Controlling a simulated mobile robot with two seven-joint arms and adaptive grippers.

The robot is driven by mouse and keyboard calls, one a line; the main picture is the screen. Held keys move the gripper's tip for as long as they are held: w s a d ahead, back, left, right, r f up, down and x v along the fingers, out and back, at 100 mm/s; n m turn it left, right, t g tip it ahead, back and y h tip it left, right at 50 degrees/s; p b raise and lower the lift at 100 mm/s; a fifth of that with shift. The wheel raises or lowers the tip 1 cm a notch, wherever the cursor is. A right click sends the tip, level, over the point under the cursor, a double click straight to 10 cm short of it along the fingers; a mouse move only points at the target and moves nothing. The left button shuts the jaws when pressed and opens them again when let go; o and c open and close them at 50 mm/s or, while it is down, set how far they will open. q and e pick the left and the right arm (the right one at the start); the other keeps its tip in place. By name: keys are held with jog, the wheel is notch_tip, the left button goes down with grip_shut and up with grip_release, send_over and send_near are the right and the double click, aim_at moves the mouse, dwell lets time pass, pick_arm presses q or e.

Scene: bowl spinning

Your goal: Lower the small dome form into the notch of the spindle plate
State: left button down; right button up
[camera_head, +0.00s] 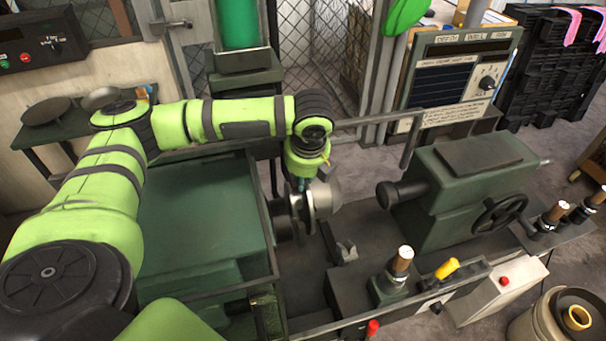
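A small grey metal dome form (324,197) is at the lathe's spindle, its rounded side facing right. The spindle plate (296,214) is a pale disc just left of it, partly hidden by my gripper. I cannot tell whether the dome sits in the notch or is just apart from it. My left gripper (301,185) points down from the green arm, right at the top of the dome and plate. Its fingertips are too small and covered to tell whether they are shut on the dome. My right gripper is not in view.
The green tailstock (465,190) with its handwheel (499,213) stands to the right, with a gap before the dome. A tool post (401,262) is in front. A side table at the left holds a dark disc (46,111). A control panel (455,75) stands behind.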

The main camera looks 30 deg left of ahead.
aim_at(303, 197)
pick_arm(q)
jog(key=shift+f, duration=0.65)
jog(key=shift+f, duration=0.75)
jog(key=shift+f+b, duration=0.3)
jog(key=shift+f, duration=0.1)
dwell(0.4)
jog(key=shift+f, duration=0.75)
jog(key=shift+f, duration=0.45)
jog(key=shift+f+b, duration=0.3)
jog(key=shift+f, duration=0.05)
jog(key=shift+f, duration=0.25)
